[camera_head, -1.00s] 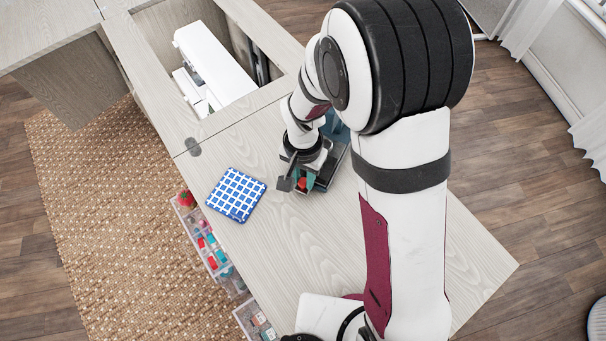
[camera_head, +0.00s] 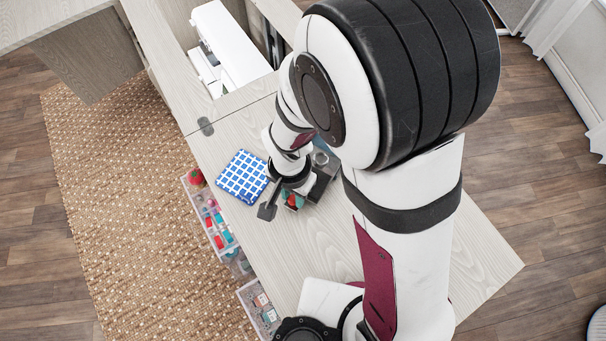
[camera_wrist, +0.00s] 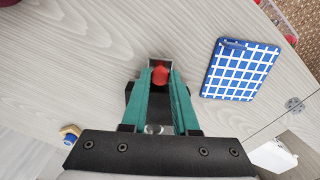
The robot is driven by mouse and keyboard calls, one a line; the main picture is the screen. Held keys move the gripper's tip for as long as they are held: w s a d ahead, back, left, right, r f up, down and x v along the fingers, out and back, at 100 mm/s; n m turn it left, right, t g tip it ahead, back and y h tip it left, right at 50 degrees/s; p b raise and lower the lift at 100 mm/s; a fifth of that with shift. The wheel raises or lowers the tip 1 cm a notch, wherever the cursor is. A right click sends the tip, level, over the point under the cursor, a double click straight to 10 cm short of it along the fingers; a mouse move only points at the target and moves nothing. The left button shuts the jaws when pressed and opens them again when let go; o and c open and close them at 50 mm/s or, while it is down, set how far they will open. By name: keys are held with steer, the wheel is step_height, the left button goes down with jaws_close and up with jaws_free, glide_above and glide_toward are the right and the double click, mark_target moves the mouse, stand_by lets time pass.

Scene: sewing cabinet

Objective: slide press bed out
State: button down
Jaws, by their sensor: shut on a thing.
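The press (camera_head: 322,158), a small blue-grey device, stands on the wooden table beyond my gripper, mostly hidden by my arm in the head view. A dark, flat part (camera_head: 320,186) shows beside my gripper; I cannot tell whether it is the bed. My gripper (camera_head: 291,201) is low over the table, pointing down. In the wrist view its two teal fingers (camera_wrist: 160,76) are shut on a red knob (camera_wrist: 160,75). Dark metal shows around and behind the knob. How far the bed is out is hidden.
A blue-and-white checked pad (camera_head: 242,176) lies on the table (camera_head: 300,255) just left of my gripper. Clear drawers with sewing items (camera_head: 216,222) stand open along the table's left edge. A white machine (camera_head: 230,45) sits in the cabinet opening behind.

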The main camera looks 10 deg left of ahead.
steer(key=shift+s, duration=0.2)
steer(key=c, duration=0.7)
jaws_free()
step_height(320, 180, up, 16)
steer(key=shift+f, duration=0.1)
steer(key=s+d, duration=0.2)
steer(key=d, duration=0.3)
steer(key=s+d+r+m+y, duration=0.1)
steer(key=s+d, duration=0.2)
steer(key=d, duration=0.1)
steer(key=s+d+m, duration=0.1)
steer(key=s+d, duration=0.2)
steer(key=d, duration=0.2)
steer(key=shift+s+d+r+y, duration=0.1)
steer(key=shift+d+r+y, duration=0.2)
steer(key=shift+d+y, duration=0.1)
